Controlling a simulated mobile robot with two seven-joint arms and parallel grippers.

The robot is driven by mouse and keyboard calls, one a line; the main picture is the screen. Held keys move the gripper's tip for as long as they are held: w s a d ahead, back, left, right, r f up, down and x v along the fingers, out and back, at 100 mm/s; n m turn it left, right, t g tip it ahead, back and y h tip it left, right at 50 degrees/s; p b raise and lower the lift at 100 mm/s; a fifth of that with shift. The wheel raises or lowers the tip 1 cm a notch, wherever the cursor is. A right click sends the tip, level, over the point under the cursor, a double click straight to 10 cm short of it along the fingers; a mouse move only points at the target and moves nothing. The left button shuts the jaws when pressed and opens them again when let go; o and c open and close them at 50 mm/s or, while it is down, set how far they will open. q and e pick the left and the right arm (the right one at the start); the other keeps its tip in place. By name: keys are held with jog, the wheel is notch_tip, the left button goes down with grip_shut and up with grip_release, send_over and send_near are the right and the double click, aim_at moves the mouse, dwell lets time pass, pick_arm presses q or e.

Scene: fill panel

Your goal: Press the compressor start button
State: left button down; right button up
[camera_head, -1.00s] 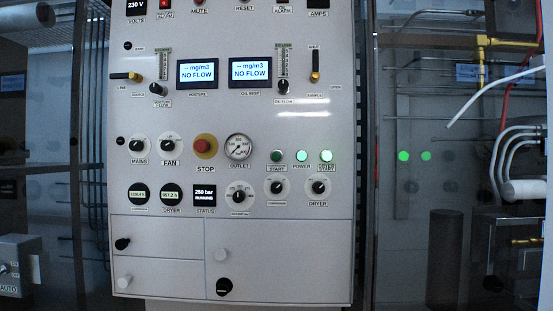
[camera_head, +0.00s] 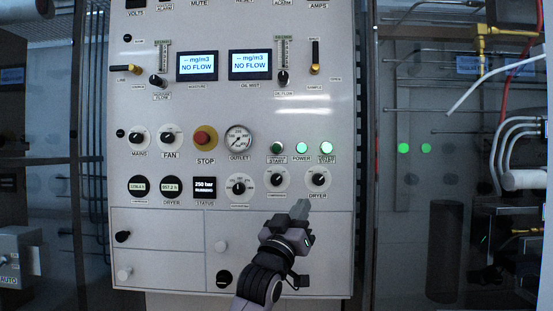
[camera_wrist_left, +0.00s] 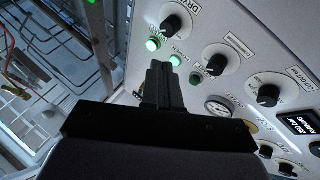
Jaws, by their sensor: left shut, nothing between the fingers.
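The compressor start button (camera_head: 277,148) is a small dark green round button, left of two brightly lit green ones, on the light grey panel. In the left wrist view it is the dim green button (camera_wrist_left: 196,78) right of the fingertips. My left gripper (camera_head: 304,204) is shut and empty. In the head view it shows below and right of the button, under the compressor and dryer knobs. In the left wrist view its fingers (camera_wrist_left: 162,68) overlap the button row, near the lit buttons; I cannot tell the gap to the panel. The right gripper is out of view.
Close by are the lit power light (camera_head: 302,148), the lit dryer start button (camera_head: 326,148), the compressor knob (camera_head: 278,180), the dryer knob (camera_head: 318,179) and the outlet gauge (camera_head: 239,141). The red stop button (camera_head: 205,139) sits further left. Pipes and hoses (camera_head: 500,140) are at right.

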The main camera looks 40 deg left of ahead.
aim_at(274, 151)
pick_arm(q)
jog(key=s+a+r+n+y, duration=0.2)
jog(key=r, duration=0.4)
jog(key=s+a+r+n+t+y, duration=0.1)
jog(key=s+a+r+n+y, duration=0.1)
jog(key=r, duration=0.4)
jog(key=shift+s+a+r+y, duration=0.2)
jog(key=shift+s+r+y, duration=0.1)
jog(key=shift+w+a+p, duration=0.65)
jog(key=shift+w+a, duration=0.75)
jog(key=shift+w, duration=0.3)
jog(key=shift+w+a+p, duration=0.65)
jog(key=shift+w+a, duration=0.75)
jog(key=shift+w, duration=0.3)
jog(key=shift+a, duration=0.1)
jog(key=shift+w+a+p, duration=0.2)
jog(key=shift+w+p, duration=0.1)
jog(key=shift+p, duration=0.05)
